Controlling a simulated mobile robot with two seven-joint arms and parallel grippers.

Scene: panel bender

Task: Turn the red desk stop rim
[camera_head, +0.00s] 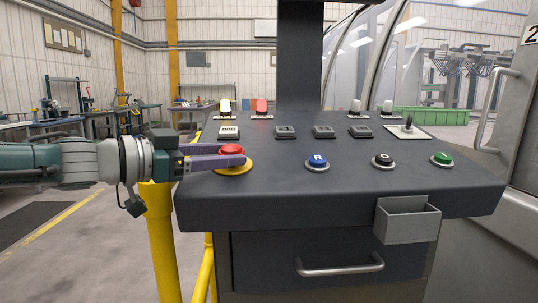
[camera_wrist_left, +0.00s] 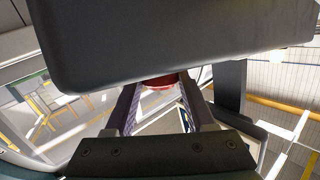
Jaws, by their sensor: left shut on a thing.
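The red desk stop (camera_head: 231,149) is a round red button on a yellow base (camera_head: 232,168) at the left end of the dark grey desk. My left gripper (camera_head: 230,155) comes in from the left, with its purple fingers on either side of the red rim, shut on it. My right gripper is not in view.
Blue (camera_head: 317,161), black (camera_head: 382,160) and green (camera_head: 442,159) buttons stand to the right on the desk (camera_head: 340,190). A grey box (camera_head: 407,220) hangs on its front edge. A yellow post (camera_head: 161,240) stands below my left gripper. Small lamps stand at the back.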

